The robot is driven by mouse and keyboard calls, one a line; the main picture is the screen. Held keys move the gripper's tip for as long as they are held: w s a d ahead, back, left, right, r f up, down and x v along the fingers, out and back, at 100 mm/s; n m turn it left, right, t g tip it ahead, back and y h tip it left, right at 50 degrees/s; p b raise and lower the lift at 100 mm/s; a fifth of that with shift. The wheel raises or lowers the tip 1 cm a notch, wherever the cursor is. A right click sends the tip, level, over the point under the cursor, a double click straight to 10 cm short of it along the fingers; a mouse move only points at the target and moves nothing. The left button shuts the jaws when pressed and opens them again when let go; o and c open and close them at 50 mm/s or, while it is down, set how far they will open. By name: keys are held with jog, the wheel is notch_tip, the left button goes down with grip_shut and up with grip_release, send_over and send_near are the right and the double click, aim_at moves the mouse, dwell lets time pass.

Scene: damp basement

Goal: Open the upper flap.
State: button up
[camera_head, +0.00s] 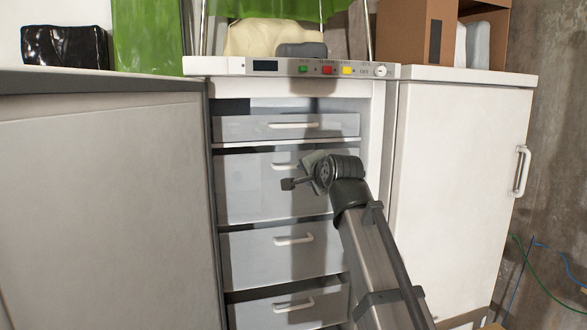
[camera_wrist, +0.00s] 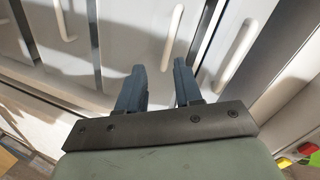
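The upper flap (camera_head: 250,128) is the narrow grey-white front at the top of the open-fronted freezer, with a pale bar handle (camera_head: 293,125). It looks shut, with a dark strip above it. In the wrist view, turned sideways, its handle is likely the right-hand bar (camera_wrist: 236,50). My gripper (camera_head: 288,184) is in front of the drawer just below the flap, lower than the flap's handle. In the wrist view my gripper (camera_wrist: 159,66) has its two fingers apart with nothing between them. The tips point towards the drawer handle (camera_wrist: 172,36); contact cannot be told.
Drawers with bar handles (camera_head: 294,239) lie below the flap. A control panel (camera_head: 345,69) with coloured buttons juts above it. A white cabinet (camera_head: 455,170) stands at the right, a grey-fronted unit (camera_head: 100,190) at the left. Cables (camera_head: 545,270) hang at the far right.

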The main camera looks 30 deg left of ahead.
aim_at(294, 167)
jog(key=w+a+m, duration=0.1)
jog(key=w+a, duration=0.2)
jog(key=w+a+f+m, duration=0.1)
jog(key=w+a+m, duration=0.1)
jog(key=w+a, duration=0.1)
jog(key=w+a+m, duration=0.1)
jog(key=w+a, duration=0.2)
jog(key=shift+w+a+f, duration=0.3)
jog(key=shift+w+f, duration=0.05)
jog(key=shift+w, duration=0.05)
dwell(0.4)
jog(key=shift+c, duration=0.2)
grip_shut()
